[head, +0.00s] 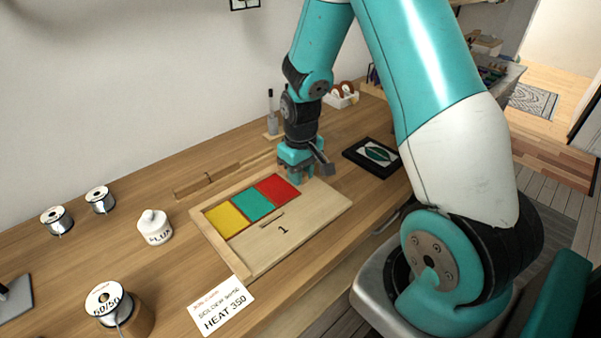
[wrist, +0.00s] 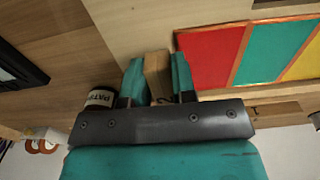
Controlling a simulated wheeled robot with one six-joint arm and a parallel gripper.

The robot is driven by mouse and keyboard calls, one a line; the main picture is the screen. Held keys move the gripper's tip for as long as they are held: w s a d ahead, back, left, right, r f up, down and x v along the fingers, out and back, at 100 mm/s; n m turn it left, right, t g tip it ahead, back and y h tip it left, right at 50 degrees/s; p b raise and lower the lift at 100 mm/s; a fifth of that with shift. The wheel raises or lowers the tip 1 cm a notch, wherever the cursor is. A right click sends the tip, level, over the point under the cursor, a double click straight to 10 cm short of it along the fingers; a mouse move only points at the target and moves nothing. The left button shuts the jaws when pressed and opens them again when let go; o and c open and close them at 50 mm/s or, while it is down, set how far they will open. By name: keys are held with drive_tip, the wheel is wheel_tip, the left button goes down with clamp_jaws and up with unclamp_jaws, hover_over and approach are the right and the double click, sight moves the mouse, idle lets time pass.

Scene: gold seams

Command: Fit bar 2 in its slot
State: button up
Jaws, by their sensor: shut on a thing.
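My gripper (head: 302,178) is at the far right corner of the wooden panel tray (head: 240,268), beside the red panel (head: 278,189). In the wrist view my gripper (wrist: 157,62) has its two teal fingers shut on a pale wooden bar (wrist: 157,76), which I take to be bar 2. Green (head: 252,204) and yellow (head: 226,219) panels continue the row.
A flux jar (head: 154,227), solder spools (head: 57,220) and a heat card (head: 222,305) stand left. A black-framed leaf picture (head: 372,155) lies right. A wooden rail (head: 207,181) lies behind the tray.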

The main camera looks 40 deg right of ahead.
drive_tip(key=shift+f, duration=0.8)
idle(1.8)
drive_tip(key=o, duration=1.4)
drive_tip(key=shift+s+a, duration=0.1)
wheel_tip(320, 180, up, 7)
drive_tip(key=p, duration=0.6)
idle(0.4)
